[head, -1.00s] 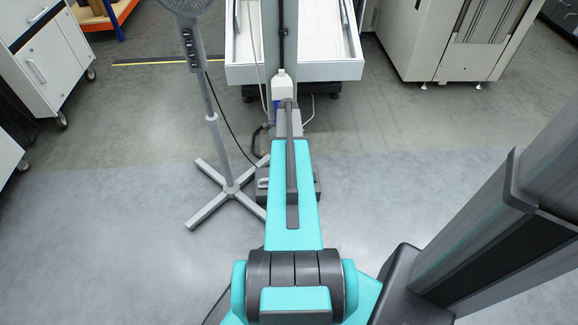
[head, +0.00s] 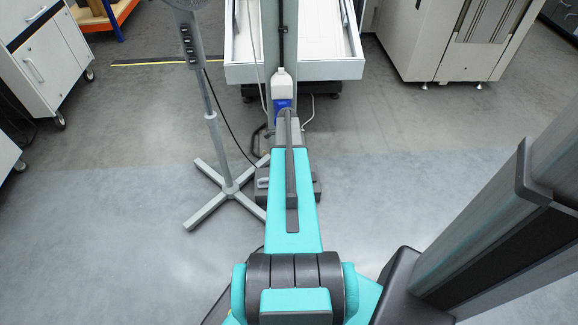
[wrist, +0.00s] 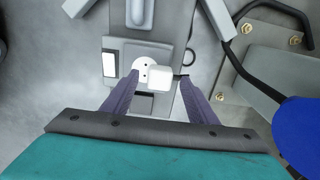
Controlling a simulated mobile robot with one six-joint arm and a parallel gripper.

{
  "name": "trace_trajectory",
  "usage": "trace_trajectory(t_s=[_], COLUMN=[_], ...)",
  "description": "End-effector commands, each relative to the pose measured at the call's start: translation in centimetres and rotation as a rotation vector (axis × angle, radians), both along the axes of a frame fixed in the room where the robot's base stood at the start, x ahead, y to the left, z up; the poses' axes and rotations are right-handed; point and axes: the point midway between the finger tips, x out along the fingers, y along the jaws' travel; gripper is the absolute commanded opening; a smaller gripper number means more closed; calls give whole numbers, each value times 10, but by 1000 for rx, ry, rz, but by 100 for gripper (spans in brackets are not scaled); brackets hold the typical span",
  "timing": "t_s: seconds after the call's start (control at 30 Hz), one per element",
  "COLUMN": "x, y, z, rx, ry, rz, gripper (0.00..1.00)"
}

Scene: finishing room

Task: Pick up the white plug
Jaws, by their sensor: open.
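The white plug (wrist: 159,75) is a small rounded block in the wrist view, in front of a pale round socket face (wrist: 142,66) with small dark holes on a grey panel. I cannot tell whether it is seated in the socket. My gripper (wrist: 160,79) is open, with one dark finger on each side of the plug in the picture. I see no clear contact, and the depth between fingertips and plug is hard to judge. In the head view the arm hides the fingers, and I cannot make out the plug.
A grey post with a white and blue housing (head: 283,82) stands beyond my arm. A fan stand (head: 229,187) with crossed feet is close on the left. A white tray-like frame (head: 340,70) lies behind. Hoses and a bolted plate (wrist: 265,50) are right of the gripper.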

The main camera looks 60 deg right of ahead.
Motion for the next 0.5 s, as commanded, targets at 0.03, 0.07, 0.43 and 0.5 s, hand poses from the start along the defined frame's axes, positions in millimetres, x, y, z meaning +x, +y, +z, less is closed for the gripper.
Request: trace_trajectory(t_s=[0.03,0.07,0.43,0.5], x=[1,1,0,0], y=[-1,-1,0,0], z=[-10,-13,-24,-24], rx=[1,1,0,1], ry=[1,1,0,1], rz=[0,0,0,0], gripper=[53,53,53,53])
